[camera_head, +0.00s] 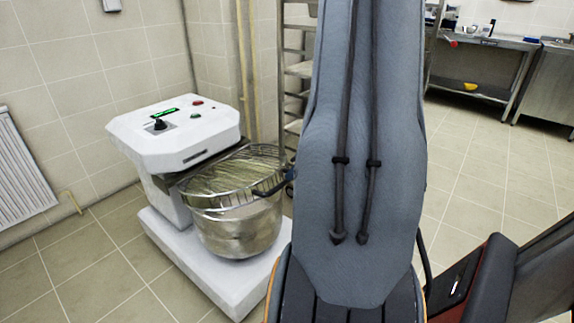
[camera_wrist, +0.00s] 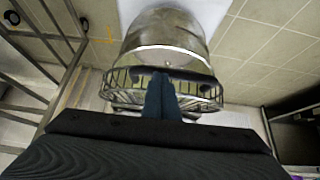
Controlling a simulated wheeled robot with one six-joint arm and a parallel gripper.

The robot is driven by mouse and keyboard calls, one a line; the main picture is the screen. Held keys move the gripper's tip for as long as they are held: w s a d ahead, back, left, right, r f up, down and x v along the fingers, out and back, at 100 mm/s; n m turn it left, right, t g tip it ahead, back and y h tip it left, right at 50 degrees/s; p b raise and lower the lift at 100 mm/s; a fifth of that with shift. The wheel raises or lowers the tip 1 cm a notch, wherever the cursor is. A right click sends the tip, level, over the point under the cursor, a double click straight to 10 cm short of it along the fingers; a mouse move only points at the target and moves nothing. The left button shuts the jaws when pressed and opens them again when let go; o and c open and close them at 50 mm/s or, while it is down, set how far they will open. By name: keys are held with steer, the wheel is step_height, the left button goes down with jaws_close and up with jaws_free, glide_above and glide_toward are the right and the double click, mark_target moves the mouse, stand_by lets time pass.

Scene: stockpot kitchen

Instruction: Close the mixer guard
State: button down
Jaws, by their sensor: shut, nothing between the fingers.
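The white mixer (camera_head: 160,135) stands at the left with a steel bowl (camera_head: 238,232) in front of it. Its wire guard (camera_head: 225,172) lies low across the bowl's mouth; I cannot tell whether it is fully seated. In the wrist view the guard's barred rim (camera_wrist: 121,79) lies beside the bowl (camera_wrist: 165,32), with a dark curved handle (camera_wrist: 190,75) along it. My gripper (camera_wrist: 160,78) is shut and empty, its fingertips at the handle's middle. They overlap it in the picture; contact is unclear. In the head view my arm hides most of the gripper.
A rack (camera_head: 297,75) stands behind the bowl, close to my arm. A radiator (camera_head: 22,165) is on the left wall. Steel tables (camera_head: 490,92) stand at the back right. The tiled floor (camera_head: 480,165) to the right is open.

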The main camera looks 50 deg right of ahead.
step_height(320, 180, down, 10)
steer(key=s+b, duration=0.1)
steer(key=b, duration=1.1)
steer(key=shift+s+r, duration=0.2)
steer(key=shift+s, duration=0.05)
steer(key=shift+s+f, duration=0.15)
steer(key=shift+a, duration=0.1)
steer(key=s+p+v, duration=0.1)
steer(key=p+v, duration=0.2)
steer(key=v, duration=1)
steer(key=shift+f, duration=0.1)
